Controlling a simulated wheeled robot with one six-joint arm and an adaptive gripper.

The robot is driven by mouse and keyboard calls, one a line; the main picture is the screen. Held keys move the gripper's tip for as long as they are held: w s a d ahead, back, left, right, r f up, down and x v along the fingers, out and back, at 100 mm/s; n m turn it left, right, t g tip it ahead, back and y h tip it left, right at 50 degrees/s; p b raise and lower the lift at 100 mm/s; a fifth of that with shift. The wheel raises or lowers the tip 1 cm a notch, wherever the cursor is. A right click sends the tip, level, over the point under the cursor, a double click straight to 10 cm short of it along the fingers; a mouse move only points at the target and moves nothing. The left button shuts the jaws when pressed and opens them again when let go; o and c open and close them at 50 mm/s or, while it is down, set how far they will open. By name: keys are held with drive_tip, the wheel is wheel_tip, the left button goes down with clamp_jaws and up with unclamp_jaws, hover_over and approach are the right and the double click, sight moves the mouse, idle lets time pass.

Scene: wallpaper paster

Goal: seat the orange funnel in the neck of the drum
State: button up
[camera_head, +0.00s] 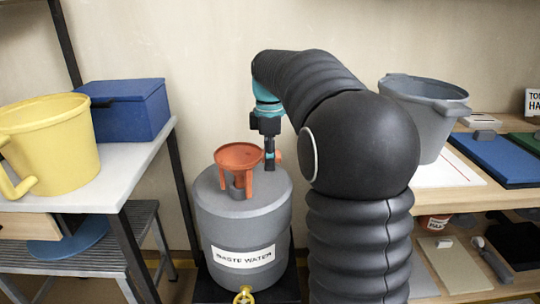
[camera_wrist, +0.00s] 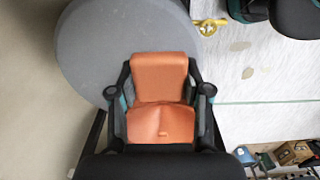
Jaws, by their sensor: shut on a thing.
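The orange funnel (camera_head: 239,154) is upright over the top of the grey drum (camera_head: 246,225), its bowl facing up. Orange leg-like parts hang below the bowl on either side of a short grey neck (camera_head: 238,190). I cannot tell whether the spout is inside the neck. My gripper (camera_head: 270,163) points down at the funnel's right side. In the wrist view my gripper (camera_wrist: 161,100) is shut on an orange part of the funnel (camera_wrist: 160,77), with a finger on each side. The drum's round lid (camera_wrist: 95,50) lies beyond it; the bowl is not clear there.
A yellow tap (camera_head: 244,295) sticks out low on the drum's front. A white table with a yellow bucket (camera_head: 50,145) and a blue box (camera_head: 125,110) stands left. A grey bucket (camera_head: 424,112) stands on the wooden shelf at right.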

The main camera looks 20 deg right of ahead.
drive_tip(key=shift+f+b, duration=0.45)
drive_tip(key=shift+f, duration=0.5)
drive_tip(key=o, duration=1.3)
drive_tip(key=shift+c, duration=0.2)
wheel_tip(320, 180, up, 11)
drive_tip(key=shift+f, duration=0.1)
drive_tip(key=shift+r, duration=0.6)
